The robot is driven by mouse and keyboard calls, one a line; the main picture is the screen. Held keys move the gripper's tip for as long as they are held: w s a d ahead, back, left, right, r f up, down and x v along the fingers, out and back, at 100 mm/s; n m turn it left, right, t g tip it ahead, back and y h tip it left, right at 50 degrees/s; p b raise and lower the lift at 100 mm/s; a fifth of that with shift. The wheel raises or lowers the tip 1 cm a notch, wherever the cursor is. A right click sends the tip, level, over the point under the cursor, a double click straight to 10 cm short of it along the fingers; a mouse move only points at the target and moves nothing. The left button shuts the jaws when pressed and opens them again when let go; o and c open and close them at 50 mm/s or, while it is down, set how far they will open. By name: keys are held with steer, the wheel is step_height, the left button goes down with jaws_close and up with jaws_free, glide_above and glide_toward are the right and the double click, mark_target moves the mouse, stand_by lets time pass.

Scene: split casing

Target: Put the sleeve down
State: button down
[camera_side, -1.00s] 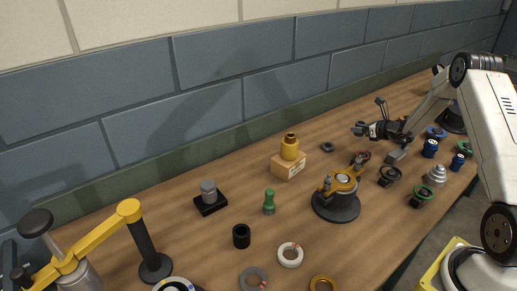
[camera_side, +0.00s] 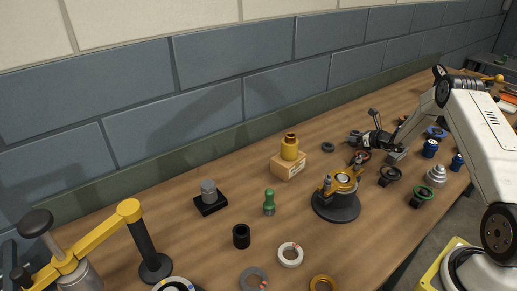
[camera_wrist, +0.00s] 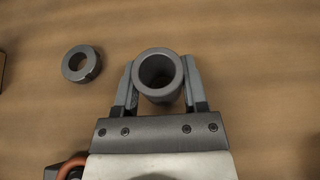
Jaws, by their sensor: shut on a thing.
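The sleeve (camera_wrist: 158,97) is a grey, hollow cylinder, seen from above with its open bore facing the wrist camera. My gripper (camera_wrist: 159,78) is shut on it, with one finger on each side. In the side view my gripper (camera_side: 360,137) is low over the table, right of the dark ring and behind the yellow-topped round fixture. The sleeve is small and hard to make out there. I cannot tell whether its lower end touches the table.
A dark grey ring (camera_wrist: 81,63) lies on the wood left of the sleeve. A wooden block with a yellow part (camera_side: 289,150) and a yellow-topped fixture (camera_side: 337,203) stand nearby. Several dark and blue parts sit to the right. Bare wood surrounds the sleeve in the wrist view.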

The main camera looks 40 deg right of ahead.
steer(key=shift+f, duration=0.3)
steer(key=shift+c, duration=0.7)
jaws_free()
steer(key=shift+r, duration=0.1)
steer(key=shift+s+r, duration=0.1)
steer(key=shift+v, duration=5.9)
